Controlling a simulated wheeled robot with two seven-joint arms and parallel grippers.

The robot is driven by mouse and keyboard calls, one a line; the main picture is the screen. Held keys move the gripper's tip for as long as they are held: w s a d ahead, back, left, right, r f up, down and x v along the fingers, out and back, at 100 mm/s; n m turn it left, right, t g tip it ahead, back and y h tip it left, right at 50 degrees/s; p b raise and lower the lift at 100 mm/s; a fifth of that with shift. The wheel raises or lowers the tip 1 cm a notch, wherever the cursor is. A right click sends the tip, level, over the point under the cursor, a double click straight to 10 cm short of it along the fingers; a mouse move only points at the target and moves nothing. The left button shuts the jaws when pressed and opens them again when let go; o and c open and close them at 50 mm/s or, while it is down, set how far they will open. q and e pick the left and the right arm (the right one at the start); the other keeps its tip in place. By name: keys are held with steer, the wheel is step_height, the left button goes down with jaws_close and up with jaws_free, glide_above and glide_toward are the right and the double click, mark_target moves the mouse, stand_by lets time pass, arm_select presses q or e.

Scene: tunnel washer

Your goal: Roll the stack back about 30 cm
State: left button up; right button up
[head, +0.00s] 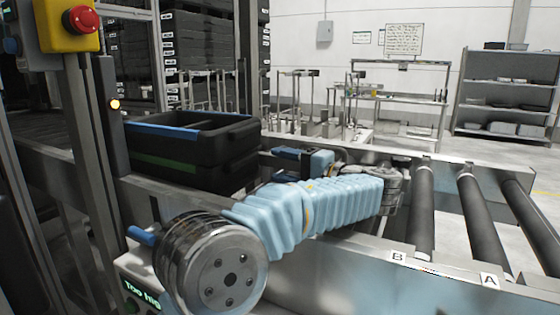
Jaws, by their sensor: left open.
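The stack (160,158) is black crates, one on another, on the conveyor left of centre. My left gripper (284,155) is open, just right of the stack's right end. Its fingertips are small and partly hidden, so I cannot tell whether they touch the crate. My right gripper is not in view.
Bare rollers (422,215) lie to the right, beside a rail with labels B (398,256) and A (489,281). A post with a red stop button (82,19) stands at left. A lit display (141,295) reads "Too hig", cut off by my arm. Shelves (508,95) stand behind.

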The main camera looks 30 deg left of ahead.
mark_target(254, 158)
arm_select(q)
steer(key=shift+w+a+p, duration=0.15)
steer(key=shift+a+p, duration=0.35)
steer(key=shift+a, duration=3.25)
jaws_close()
